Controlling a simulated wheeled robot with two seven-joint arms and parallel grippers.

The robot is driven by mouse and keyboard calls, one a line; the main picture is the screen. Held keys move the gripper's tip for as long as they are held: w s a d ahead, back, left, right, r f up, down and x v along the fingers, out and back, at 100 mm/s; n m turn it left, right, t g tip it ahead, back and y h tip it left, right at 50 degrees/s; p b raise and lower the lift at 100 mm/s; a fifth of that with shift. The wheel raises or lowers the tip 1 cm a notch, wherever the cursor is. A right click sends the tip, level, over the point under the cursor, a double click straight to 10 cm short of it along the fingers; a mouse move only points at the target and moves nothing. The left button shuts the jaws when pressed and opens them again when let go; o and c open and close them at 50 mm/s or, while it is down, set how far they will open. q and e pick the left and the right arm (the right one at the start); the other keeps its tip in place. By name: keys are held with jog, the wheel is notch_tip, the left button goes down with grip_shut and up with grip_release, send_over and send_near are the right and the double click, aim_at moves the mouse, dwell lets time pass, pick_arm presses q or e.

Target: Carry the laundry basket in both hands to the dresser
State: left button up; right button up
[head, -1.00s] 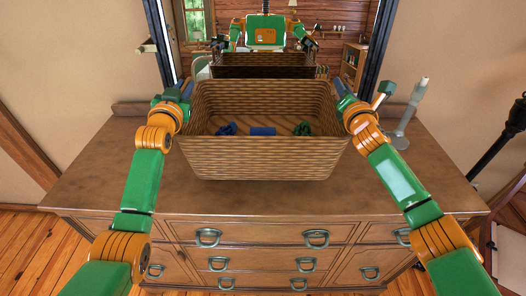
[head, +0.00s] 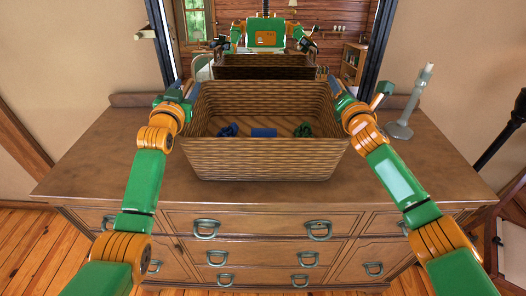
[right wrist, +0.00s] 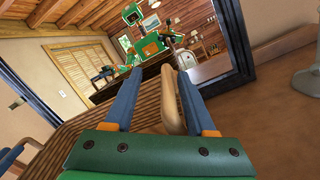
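The wicker laundry basket (head: 262,160) is level in front of me, over the top of the wooden dresser (head: 95,170). Whether its underside touches the dresser top cannot be seen. My left gripper (head: 184,90) is at the basket's left end, and my right gripper (head: 343,92) is at its right end. In the right wrist view, the blue fingers (right wrist: 160,74) stand either side of the basket's pale handle (right wrist: 173,100). Both grippers appear shut on the basket's ends; the left fingertips are partly hidden. Inside lie a dark blue bundle (head: 228,130), a blue roll (head: 264,132) and a green bundle (head: 302,130).
A dark-framed mirror (head: 376,45) stands behind the basket and reflects me. A grey-green candlestick or lamp (head: 400,130) stands on the dresser, right of my right gripper. A black stand (head: 502,135) is at the far right. The dresser top is bare on the left.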

jog(key=shift+w+d, duration=0.1)
jog(key=shift+d, duration=0.15)
pick_arm(q)
jog(key=shift+s, duration=0.35)
pick_arm(e)
jog(key=shift+f, duration=0.1)
pick_arm(q)
jog(key=s, duration=1.1)
jog(key=shift+s+a, duration=0.1)
jog(key=shift+s, duration=0.05)
pick_arm(e)
jog(key=s, duration=1.2)
jog(key=shift+s, duration=0.1)
